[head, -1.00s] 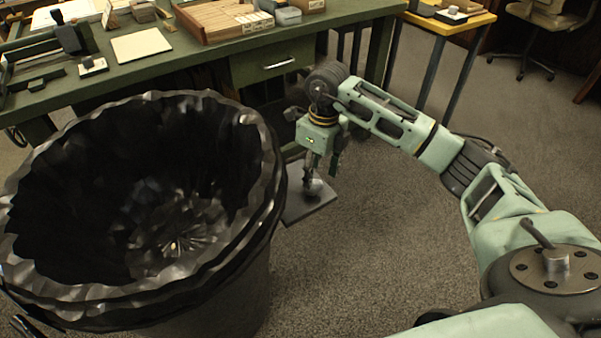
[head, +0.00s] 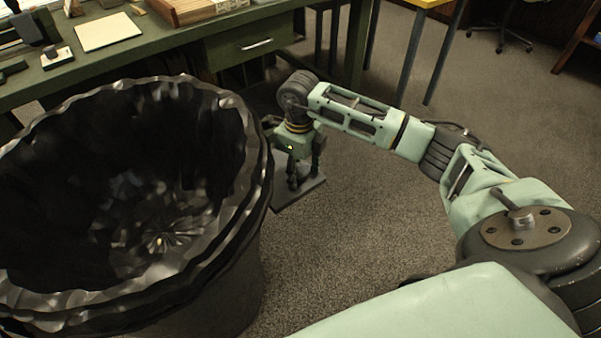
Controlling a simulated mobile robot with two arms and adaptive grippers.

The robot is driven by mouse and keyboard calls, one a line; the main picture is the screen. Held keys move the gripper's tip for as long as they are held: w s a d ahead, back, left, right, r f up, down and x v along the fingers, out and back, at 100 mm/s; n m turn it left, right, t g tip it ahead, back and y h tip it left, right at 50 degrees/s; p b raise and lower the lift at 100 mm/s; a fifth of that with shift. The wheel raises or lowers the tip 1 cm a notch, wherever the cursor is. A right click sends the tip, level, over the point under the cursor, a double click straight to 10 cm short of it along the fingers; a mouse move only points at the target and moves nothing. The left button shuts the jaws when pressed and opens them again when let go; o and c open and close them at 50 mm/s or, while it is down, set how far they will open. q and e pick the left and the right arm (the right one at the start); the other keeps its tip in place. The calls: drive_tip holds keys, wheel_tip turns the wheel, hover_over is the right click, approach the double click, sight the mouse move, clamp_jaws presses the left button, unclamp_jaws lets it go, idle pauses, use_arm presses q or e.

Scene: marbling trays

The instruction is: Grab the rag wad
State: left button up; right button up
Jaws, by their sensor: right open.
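My right gripper (head: 303,184) points down, open, low over a dark flat plate (head: 284,200) on the floor, just right of a large black-lined bin. I cannot make out a rag wad for sure. The gripper's fingers and palm cover part of the plate, and anything between them is too dark and small to tell. My left gripper is not in view.
The bin (head: 255,215), with a crumpled black liner, fills the left side, close to my right gripper. A green workbench (head: 180,54) with a drawer stands behind. Carpet to the right of the plate is clear.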

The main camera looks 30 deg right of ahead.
drive_tip(key=shift+c, duration=0.4)
drive_tip(key=c, duration=0.8)
drive_tip(key=shift+o, duration=0.2)
drive_tip(key=shift+r, duration=0.1)
